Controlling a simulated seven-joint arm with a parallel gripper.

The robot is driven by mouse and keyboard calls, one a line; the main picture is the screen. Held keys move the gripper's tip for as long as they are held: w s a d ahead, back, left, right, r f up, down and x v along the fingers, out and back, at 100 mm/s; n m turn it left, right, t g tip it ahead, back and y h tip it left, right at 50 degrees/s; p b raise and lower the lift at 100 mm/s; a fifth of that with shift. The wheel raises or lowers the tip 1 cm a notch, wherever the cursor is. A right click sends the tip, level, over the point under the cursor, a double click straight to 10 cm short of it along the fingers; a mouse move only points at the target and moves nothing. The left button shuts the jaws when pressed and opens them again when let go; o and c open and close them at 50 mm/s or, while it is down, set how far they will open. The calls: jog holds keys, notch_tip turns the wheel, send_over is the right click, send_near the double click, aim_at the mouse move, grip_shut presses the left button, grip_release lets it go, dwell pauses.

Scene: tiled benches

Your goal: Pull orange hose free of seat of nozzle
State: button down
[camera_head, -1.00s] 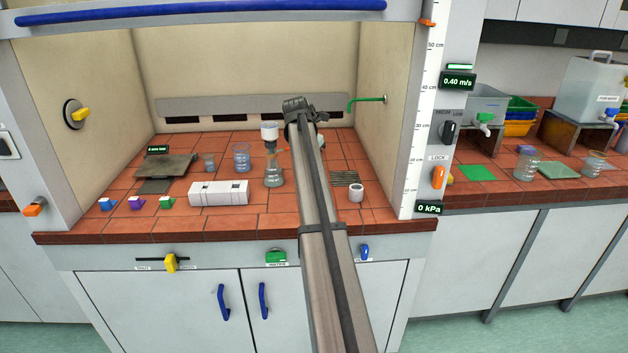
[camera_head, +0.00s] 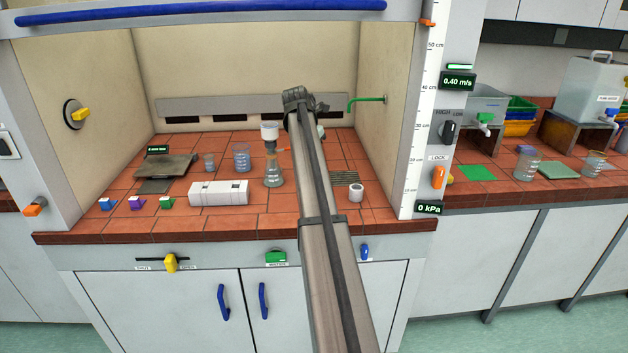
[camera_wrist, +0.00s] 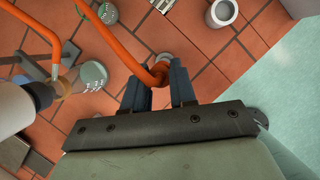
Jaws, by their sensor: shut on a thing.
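The orange hose (camera_wrist: 125,48) runs from the top of the wrist view down between the fingers of my gripper (camera_wrist: 160,85). The dark blue fingers are closed on it near its end. A small grey round part (camera_wrist: 163,60) shows just behind the held hose; I cannot tell whether it is the nozzle or whether the hose touches it. Another orange stretch curves at upper left toward the glass flask (camera_wrist: 90,76). In the head view my forearm hides the gripper and most of the hose.
A white cup (camera_head: 356,194) stands right of my arm. A white box (camera_head: 218,193), a beaker (camera_head: 241,158) and a hotplate-like slab (camera_head: 165,166) are to the left. A green tap (camera_head: 367,99) juts from the right wall.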

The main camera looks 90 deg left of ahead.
jog(key=shift+r, duration=2.65)
jog(key=shift+w, duration=0.1)
